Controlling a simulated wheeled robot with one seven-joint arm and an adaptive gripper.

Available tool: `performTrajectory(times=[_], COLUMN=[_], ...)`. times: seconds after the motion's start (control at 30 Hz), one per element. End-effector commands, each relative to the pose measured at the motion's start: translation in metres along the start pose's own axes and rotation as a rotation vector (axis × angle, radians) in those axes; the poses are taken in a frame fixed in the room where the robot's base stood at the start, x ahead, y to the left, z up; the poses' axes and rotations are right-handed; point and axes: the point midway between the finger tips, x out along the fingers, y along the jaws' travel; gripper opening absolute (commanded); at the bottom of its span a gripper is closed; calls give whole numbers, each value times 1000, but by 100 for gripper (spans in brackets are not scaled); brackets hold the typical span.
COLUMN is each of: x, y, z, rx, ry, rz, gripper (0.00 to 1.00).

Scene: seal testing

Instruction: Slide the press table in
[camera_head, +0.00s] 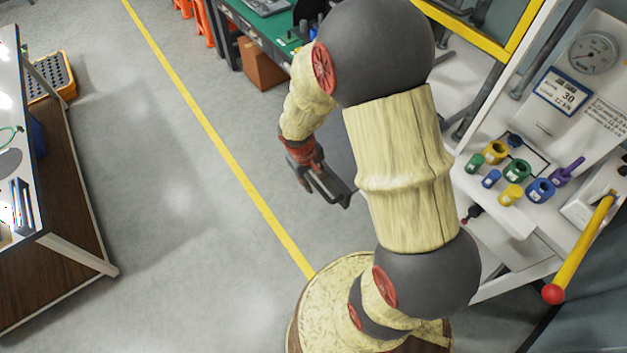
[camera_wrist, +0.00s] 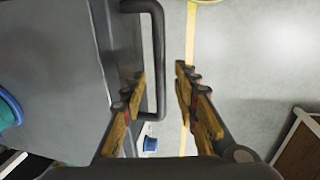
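The press table (camera_wrist: 65,65) shows in the wrist view as a flat dark grey slab on the left. In the head view a grey part of it (camera_head: 341,150) shows behind my arm, drawn out towards the aisle. Its black bar handle (camera_wrist: 160,60) stands off the slab's edge. My gripper (camera_wrist: 162,76) is open, with one finger on the slab side of the bar and the other on the outer side. Gaps show on both sides. In the head view my gripper (camera_head: 318,184) is by the handle; my arm hides much of the table.
The white press frame carries a gauge (camera_head: 593,52), several coloured weights and a yellow lever (camera_head: 584,247) with a red knob. A green-topped bench (camera_head: 262,28) stands behind, a workbench (camera_head: 60,250) at left. The floor between is clear. A small blue object (camera_wrist: 150,143) shows below the handle.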

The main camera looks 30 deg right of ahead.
Motion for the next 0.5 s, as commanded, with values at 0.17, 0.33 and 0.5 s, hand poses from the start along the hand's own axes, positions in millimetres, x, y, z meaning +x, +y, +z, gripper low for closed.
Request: performTrajectory(times=[0.17, 0.33, 0.5], x=[4, 3, 3], y=[0, 0, 0], z=[0, 0, 0], rx=[0, 1, 1], ry=[1, 1, 1], rz=[0, 0, 0], gripper=[30, 29, 19])
